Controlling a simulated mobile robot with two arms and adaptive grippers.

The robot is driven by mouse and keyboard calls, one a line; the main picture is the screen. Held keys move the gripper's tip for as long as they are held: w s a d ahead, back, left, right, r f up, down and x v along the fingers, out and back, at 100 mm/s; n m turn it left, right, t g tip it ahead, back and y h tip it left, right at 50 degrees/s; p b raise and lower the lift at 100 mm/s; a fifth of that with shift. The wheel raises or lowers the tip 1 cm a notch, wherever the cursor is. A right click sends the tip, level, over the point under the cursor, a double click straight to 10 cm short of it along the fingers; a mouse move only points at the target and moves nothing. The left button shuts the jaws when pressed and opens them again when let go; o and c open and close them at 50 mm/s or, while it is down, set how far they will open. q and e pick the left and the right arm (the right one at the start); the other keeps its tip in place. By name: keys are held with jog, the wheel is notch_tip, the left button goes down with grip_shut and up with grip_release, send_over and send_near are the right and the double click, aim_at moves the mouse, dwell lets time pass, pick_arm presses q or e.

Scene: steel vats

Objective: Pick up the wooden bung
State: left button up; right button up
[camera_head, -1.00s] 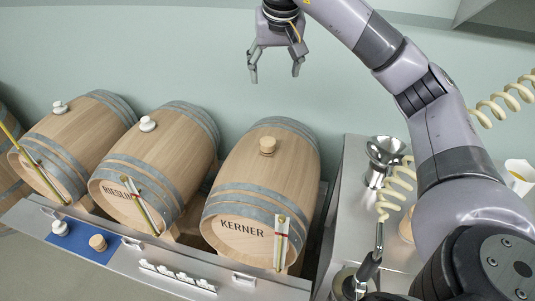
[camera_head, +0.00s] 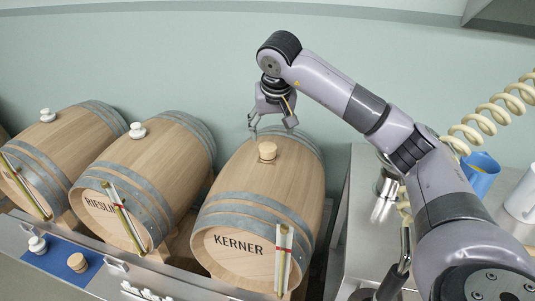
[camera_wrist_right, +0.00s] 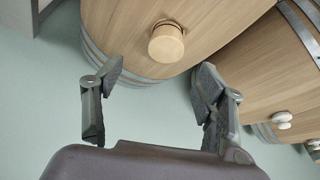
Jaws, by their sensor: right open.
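A wooden bung (camera_head: 267,151) sits upright in the top of the KERNER barrel (camera_head: 240,210). It also shows in the right wrist view (camera_wrist_right: 166,43), top centre. My right gripper (camera_head: 271,127) hangs above and just behind this bung in the head view, open and empty. In the wrist view its two fingers (camera_wrist_right: 158,72) are spread, with the bung beyond the gap between their tips, not touched. A second wooden bung (camera_head: 78,262) stands on the blue mat (camera_head: 52,262) at lower left. My left gripper is not in view.
The RIESLING barrel (camera_head: 140,180) and another barrel (camera_head: 62,150) stand to the left, each with a white bung on top. A white bung (camera_head: 37,245) is on the mat. At right, a steel bench holds a blue jug (camera_head: 481,172).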

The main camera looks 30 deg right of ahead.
aim_at(268, 147)
jog(key=x, duration=0.3)
jog(key=shift+f, duration=0.1)
jog(key=x, duration=0.1)
jog(key=p+x, duration=0.1)
jog(key=x, duration=0.2)
jog(key=shift+w+a+f+p, duration=0.25)
jog(key=shift+a+f+p, duration=0.1)
jog(key=shift+f, duration=0.05)
jog(key=shift+w+d+f, duration=0.1)
jog(key=shift+w+f, duration=0.05)
jog(key=shift+f, duration=0.15)
jog(key=shift+c, duration=0.2)
jog(key=c, duration=1.3)
